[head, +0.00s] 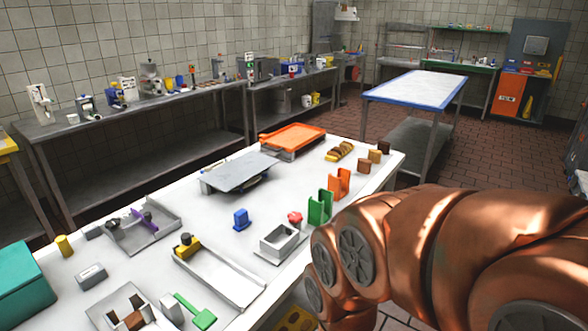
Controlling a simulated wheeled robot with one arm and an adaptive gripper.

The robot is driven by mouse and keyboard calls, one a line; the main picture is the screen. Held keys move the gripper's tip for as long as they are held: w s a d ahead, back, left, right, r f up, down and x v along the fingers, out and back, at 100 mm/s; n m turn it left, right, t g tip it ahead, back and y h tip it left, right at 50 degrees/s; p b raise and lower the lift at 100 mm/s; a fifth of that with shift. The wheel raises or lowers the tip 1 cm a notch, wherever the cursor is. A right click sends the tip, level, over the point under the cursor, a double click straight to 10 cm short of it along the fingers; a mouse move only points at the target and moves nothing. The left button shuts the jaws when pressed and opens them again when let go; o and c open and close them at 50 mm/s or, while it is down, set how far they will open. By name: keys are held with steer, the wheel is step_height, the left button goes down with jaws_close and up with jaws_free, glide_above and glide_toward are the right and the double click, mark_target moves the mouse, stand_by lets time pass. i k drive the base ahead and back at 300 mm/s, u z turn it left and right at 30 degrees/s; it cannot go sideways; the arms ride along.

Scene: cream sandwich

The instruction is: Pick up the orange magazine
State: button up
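An orange upright holder (341,188), open at the top with two raised sides, stands on the white table (222,228) near its right edge; it looks like the orange magazine. A similar green holder (318,210) stands just in front of it, to the left. The orange holder is upright, with nothing gripping it in view. My copper-coloured arm fills the lower right, to the right of the holders and close to the table edge. My gripper is not in view. Whether it holds anything cannot be seen.
Behind the holder are brown blocks (375,156) and a yellow tray of brown pieces (341,151). A flat orange tray (292,138) and a grey plate (240,172) lie farther back.

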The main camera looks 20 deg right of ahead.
mark_target(340, 185)
steer(key=u, duration=2.85)
steer(key=k, duration=1.3)
steer(key=z, duration=1.8)
steer(key=i, duration=0.5)
